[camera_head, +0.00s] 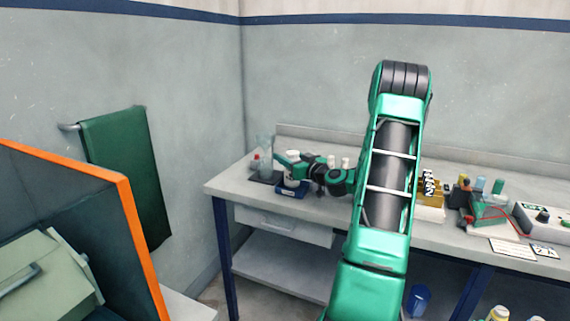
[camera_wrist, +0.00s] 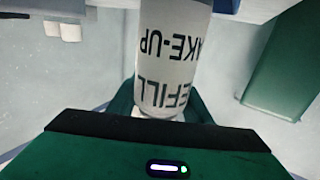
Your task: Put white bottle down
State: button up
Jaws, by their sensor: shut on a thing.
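The white bottle (camera_head: 291,182) is at the left end of the bench, upright, with part of it hidden by my gripper (camera_head: 288,164). My gripper is shut on the bottle from the right side. In the wrist view the bottle (camera_wrist: 172,55) fills the space between the green fingers, and its black lettering appears upside down. A small blue tray (camera_head: 291,193) is directly below the bottle. I cannot tell whether the bottle's base touches it.
A clear glass vessel (camera_head: 267,160) on a dark base stands close to the left of the bottle. More white bottles (camera_head: 340,163) stand behind my wrist. A yellow rack (camera_head: 430,194) and a green device (camera_head: 487,212) are further right. Bare bench top (camera_head: 235,184) lies at the left corner.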

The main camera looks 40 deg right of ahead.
jog(key=shift+f, duration=0.95)
jog(key=o, duration=1.3)
jog(key=shift+f, duration=0.1)
jog(key=s, duration=0.4)
jog(key=s+a, duration=0.1)
jog(key=s, duration=0.7)
jog(key=shift+a, duration=0.35)
